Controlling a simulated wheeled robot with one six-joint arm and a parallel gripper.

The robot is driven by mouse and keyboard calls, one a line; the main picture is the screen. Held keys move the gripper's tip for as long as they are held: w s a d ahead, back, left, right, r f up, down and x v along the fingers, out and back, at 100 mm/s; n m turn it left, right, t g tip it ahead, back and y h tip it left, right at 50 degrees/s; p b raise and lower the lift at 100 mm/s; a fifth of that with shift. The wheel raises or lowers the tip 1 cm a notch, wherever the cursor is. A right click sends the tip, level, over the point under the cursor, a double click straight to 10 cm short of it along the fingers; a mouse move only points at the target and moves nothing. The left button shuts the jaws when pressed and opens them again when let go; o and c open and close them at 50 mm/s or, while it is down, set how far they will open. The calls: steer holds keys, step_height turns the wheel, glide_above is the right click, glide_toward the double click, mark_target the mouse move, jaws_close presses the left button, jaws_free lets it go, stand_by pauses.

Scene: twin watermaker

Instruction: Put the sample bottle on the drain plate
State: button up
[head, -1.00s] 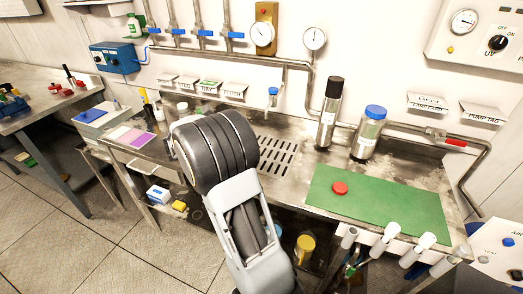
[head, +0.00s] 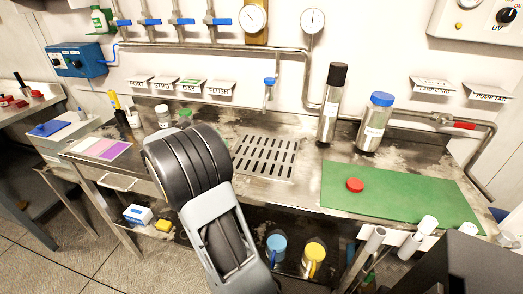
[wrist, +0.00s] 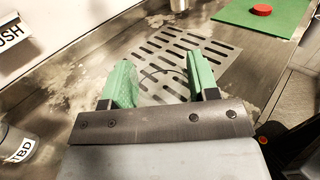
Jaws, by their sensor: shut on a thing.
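The drain plate (head: 266,141) is a slotted metal plate set in the steel bench, right of my arm in the head view. It also shows ahead of my fingers in the wrist view (wrist: 218,47). My gripper (wrist: 160,80) has two green fingers with a gap between them. A faint clear shape with a thin dark curved outline shows in that gap; I take it as the sample bottle (wrist: 162,72), held between the fingers over the near end of the plate. Its height above the plate is unclear. In the head view my arm hides the gripper and the bottle.
A tall black-capped cylinder (head: 330,105) and a blue-capped bottle (head: 374,123) stand right of the plate. A red cap (head: 355,185) lies on a green mat (head: 410,195). A jar marked TBD (wrist: 18,145) is left of my gripper. A pipe (head: 220,48) runs along the wall.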

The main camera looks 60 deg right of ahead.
steer(key=shift+f+b+x, duration=0.1)
steer(key=shift+f+x, duration=0.45)
steer(key=shift+x, duration=2.3)
steer(key=shift+f+b+x, duration=0.15)
steer(key=shift+f+x, duration=0.4)
steer(key=shift+x, duration=2.25)
steer(key=shift+f+b+x, duration=0.1)
steer(key=shift+f+x, duration=0.45)
steer(key=shift+x, duration=2.3)
steer(key=shift+f, duration=0.15)
steer(key=o, duration=0.9)
steer(key=shift+w+a, duration=0.1)
steer(key=v, duration=1.1)
steer(key=shift+w+a, duration=0.1)
steer(key=shift+a, duration=0.25)
